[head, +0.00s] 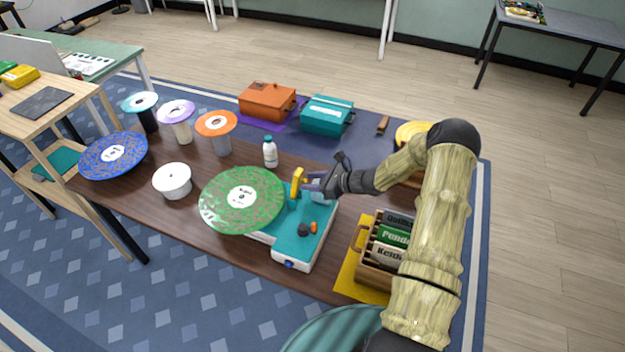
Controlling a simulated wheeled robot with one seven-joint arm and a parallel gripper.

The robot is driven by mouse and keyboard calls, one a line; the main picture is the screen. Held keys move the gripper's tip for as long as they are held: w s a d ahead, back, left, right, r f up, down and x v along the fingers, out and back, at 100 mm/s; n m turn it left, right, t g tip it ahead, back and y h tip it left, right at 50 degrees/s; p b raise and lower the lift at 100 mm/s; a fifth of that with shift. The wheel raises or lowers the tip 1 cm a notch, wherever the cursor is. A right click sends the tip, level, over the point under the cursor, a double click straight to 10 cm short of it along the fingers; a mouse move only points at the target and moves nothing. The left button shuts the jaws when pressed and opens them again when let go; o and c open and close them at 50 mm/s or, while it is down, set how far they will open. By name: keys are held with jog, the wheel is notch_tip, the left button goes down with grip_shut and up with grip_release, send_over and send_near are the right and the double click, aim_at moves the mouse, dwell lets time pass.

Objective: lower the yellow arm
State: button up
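A record player (290,250) with a white body and teal top stands on the brown table. A green speckled record (243,200) lies on it. The yellow arm (297,181) stands raised and upright at the player's back, beside the record's right edge. My gripper (313,183) reaches in from the right, with its fingertips close to the yellow arm. I cannot tell whether they touch it, or how far apart the fingers are. The player's top carries a dark knob (304,230) and a small orange piece (313,227).
A white bottle (270,152) stands behind the record, and a white round tub (173,180) to its left. Several discs on stands and a blue record (113,154) are at the left. Orange (266,101) and teal (326,116) boxes stand behind. A wooden record crate (367,270) is at right.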

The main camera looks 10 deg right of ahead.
grip_shut()
